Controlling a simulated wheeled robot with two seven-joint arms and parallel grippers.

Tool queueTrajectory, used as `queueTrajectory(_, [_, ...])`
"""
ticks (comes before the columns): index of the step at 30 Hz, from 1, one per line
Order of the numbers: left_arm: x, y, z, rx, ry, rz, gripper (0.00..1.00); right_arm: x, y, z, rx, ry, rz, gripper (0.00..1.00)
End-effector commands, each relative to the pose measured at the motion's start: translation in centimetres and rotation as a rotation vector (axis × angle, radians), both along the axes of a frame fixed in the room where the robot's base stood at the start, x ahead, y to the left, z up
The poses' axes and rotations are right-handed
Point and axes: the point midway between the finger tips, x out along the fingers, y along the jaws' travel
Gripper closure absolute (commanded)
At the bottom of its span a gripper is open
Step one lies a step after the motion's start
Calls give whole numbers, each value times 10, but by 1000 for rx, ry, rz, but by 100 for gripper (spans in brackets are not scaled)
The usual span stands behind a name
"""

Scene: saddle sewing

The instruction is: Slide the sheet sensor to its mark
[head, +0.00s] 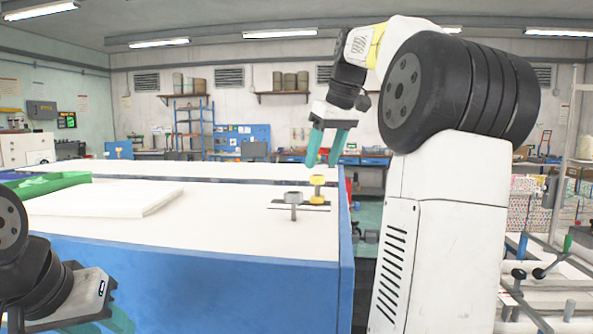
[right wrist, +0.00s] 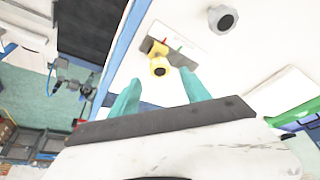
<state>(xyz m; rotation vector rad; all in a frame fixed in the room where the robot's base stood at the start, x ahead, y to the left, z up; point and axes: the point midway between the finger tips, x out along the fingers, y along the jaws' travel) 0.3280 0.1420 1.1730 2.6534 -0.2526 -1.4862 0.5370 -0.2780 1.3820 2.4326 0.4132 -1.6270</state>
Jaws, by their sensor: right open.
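The sheet sensor, which I take to be the yellow knobbed piece (head: 318,189), stands upright on a flat grey strip (head: 284,206) near the right end of the white table top.
A white sheet stack (head: 105,199) and a green tray (head: 50,184) lie at the left. The blue-sided table (head: 200,285) ends just right of the strip. The table top between is clear.

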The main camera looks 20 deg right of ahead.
Motion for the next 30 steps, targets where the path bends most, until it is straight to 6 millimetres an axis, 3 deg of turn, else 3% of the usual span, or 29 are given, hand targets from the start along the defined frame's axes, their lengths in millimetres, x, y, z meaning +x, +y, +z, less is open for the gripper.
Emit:
queueTrajectory(7, [0,0,0,0,0,0,64,12,4,-31,0,1,0,45])
queueTrajectory(18, [0,0,0,0,0,0,64,15,5,-38,-1,-1,0,45])
queueTrajectory(26, [0,0,0,0,0,0,64,14,5,-37,0,-1,-1,96])
queueTrajectory(27, [0,0,0,0,0,0,64,14,5,-37,0,-1,-1,100])
queueTrajectory(30, [0,0,0,0,0,0,64,15,5,-37,0,-1,-1,100])
